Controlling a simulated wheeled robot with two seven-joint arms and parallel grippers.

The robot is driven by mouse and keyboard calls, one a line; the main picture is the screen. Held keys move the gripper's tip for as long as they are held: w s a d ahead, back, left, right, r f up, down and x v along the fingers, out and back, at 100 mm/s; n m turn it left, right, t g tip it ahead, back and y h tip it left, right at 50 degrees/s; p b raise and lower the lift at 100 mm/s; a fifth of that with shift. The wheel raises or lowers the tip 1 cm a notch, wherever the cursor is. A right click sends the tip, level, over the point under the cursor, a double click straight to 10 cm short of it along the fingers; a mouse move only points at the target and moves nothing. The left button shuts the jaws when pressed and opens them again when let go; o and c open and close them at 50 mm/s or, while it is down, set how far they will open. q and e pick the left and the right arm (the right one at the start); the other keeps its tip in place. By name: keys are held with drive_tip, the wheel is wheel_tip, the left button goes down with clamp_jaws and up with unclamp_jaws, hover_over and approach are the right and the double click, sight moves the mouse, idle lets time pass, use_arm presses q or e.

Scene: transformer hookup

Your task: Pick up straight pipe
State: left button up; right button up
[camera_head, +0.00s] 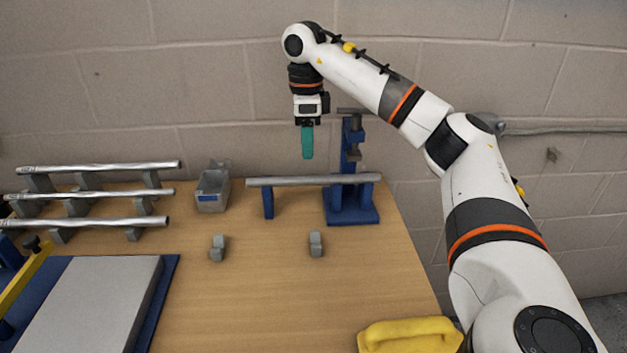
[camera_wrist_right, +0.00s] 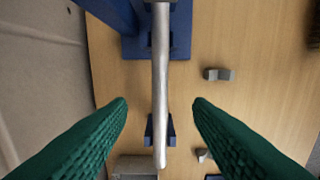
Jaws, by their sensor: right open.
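A straight metal pipe (camera_head: 300,180) lies level across a blue stand (camera_head: 268,203) and a blue vise (camera_head: 351,195) at the back of the table. Three more straight pipes (camera_head: 100,166) lie on grey supports at the left. My right gripper (camera_head: 307,155) points down above the pipe on the blue stand, apart from it. In the right wrist view its green fingers (camera_wrist_right: 160,108) are spread, one on each side of that pipe (camera_wrist_right: 160,85), with nothing between them touching. My left gripper does not show.
A grey bin (camera_head: 212,192) stands left of the blue stand. Two small grey blocks (camera_head: 316,243) sit in the middle of the table. A grey plate (camera_head: 85,305) is at front left and a yellow object (camera_head: 410,336) at front right. A block wall is close behind.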

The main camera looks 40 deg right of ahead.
sight(309, 176)
wheel_tip(309, 176, down, 8)
drive_tip(key=shift+s+d+f, duration=0.1)
drive_tip(key=shift+s+f, duration=0.05)
drive_tip(key=shift+f, duration=0.05)
clamp_jaws()
idle(0.4)
